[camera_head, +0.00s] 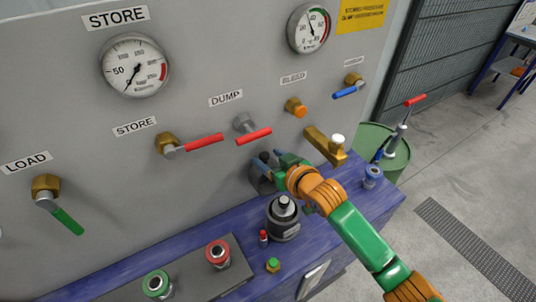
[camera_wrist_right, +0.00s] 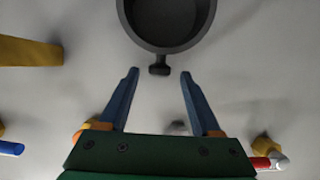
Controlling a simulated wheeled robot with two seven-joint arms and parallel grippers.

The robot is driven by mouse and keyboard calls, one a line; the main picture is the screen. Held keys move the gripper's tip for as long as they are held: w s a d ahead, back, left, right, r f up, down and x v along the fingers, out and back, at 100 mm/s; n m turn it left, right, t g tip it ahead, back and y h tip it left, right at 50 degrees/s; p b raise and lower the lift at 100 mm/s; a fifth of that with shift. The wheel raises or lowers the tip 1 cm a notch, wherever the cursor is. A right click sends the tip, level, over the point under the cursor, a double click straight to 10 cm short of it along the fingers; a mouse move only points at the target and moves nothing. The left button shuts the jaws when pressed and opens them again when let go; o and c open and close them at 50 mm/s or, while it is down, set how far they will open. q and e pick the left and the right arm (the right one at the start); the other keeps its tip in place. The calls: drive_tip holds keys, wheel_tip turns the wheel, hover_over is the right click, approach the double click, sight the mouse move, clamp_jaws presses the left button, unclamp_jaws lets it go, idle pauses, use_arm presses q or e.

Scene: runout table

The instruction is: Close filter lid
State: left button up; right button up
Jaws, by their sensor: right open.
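A dark grey round filter fitting (camera_wrist_right: 168,42) is on the panel at the top of the right wrist view, cut off by the frame edge. It looks like a hollow cup with a thick rim. A small dark knob (camera_wrist_right: 159,69) sticks out from its rim, showing between my fingertips with gaps on both sides. In the head view the fitting (camera_head: 257,180) is partly hidden by my right gripper (camera_head: 272,158), which is close to the panel. The right gripper (camera_wrist_right: 159,75) is open and empty. I cannot make out a separate lid. My left gripper is out of view.
Red-handled valves (camera_head: 254,136) and an orange knob (camera_head: 295,107) sit above the gripper. A brass fitting (camera_head: 325,146) is just right of it. A dark canister (camera_head: 283,218) stands on the blue ledge (camera_head: 190,240) below. Red and green fittings stand at left.

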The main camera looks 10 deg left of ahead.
drive_tip(key=shift+x, duration=0.85)
drive_tip(key=shift+s+d, duration=0.15)
drive_tip(key=shift+s, duration=0.05)
drive_tip(key=shift+s+d+r, duration=0.1)
drive_tip(key=shift+s, duration=0.05)
drive_tip(key=shift+c, duration=1)
clamp_jaws()
